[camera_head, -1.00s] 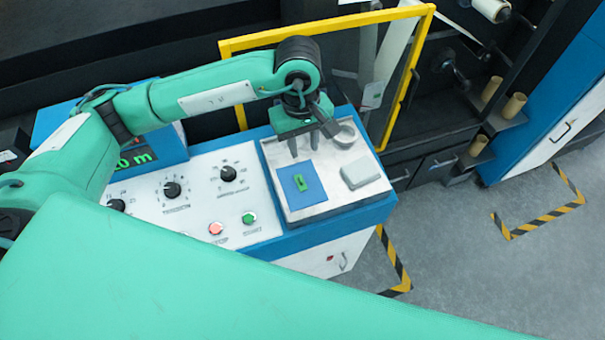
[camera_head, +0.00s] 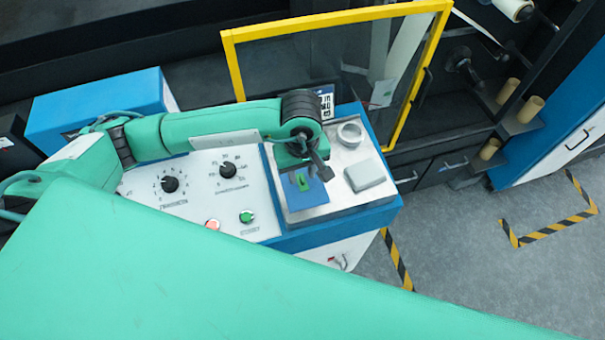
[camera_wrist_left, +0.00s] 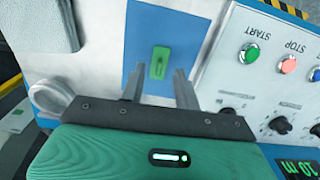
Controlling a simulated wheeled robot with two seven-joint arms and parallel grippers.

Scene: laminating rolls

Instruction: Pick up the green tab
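The green tab (camera_head: 302,182) is a small upright-looking piece on a blue square pad (camera_head: 317,197) on the panel. In the left wrist view the green tab (camera_wrist_left: 159,60) lies on the blue pad (camera_wrist_left: 140,35), with its slot visible. My left gripper (camera_head: 302,174) is over the pad, partly covering it in the head view. In the left wrist view its two fingers (camera_wrist_left: 158,72) are apart, with the tab lined up between and just beyond their tips. Nothing is between the fingers; whether they touch the pad cannot be told. My right gripper is in neither view.
A grey block (camera_head: 365,175) and a round metal ring (camera_head: 349,133) stand beside the pad. Dials, a red button (camera_head: 212,225) and a green button (camera_head: 247,217) are left of it. A yellow-framed guard (camera_head: 408,80) rises behind.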

